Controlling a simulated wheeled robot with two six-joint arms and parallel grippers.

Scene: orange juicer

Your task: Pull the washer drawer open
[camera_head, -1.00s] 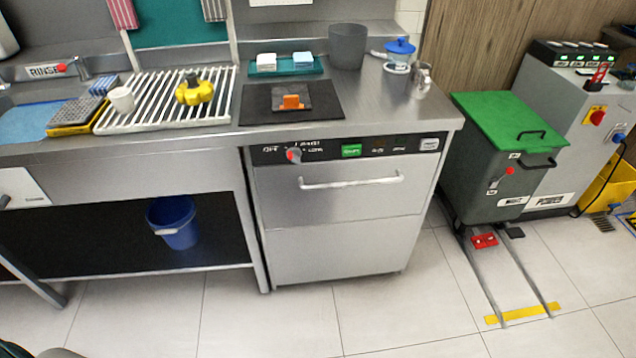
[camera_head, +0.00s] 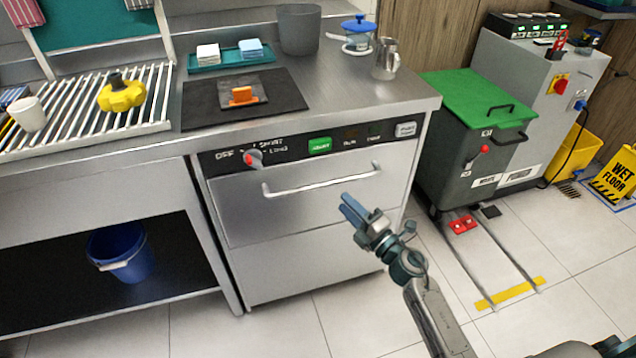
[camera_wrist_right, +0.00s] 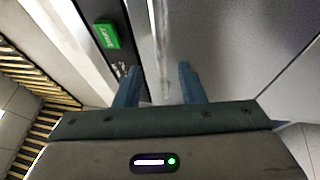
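The washer drawer (camera_head: 315,207) is the brushed-steel front under the control panel, and it looks closed. Its long horizontal bar handle (camera_head: 322,182) runs across the upper part of the front. My right gripper (camera_head: 350,207) is in front of the drawer, near and slightly below the handle's right end. In the right wrist view my right gripper (camera_wrist_right: 158,85) has its two blue fingers apart with nothing between them. The pale handle bar (camera_wrist_right: 160,45) lies ahead, lined up with the gap. Contact is not visible. My left gripper is out of view.
The control panel (camera_head: 315,145) with a red-tipped knob (camera_head: 253,158) sits above the drawer. A green-lidded bin (camera_head: 470,150) stands to the right of the washer. A blue bucket (camera_head: 122,252) is under the counter at left.

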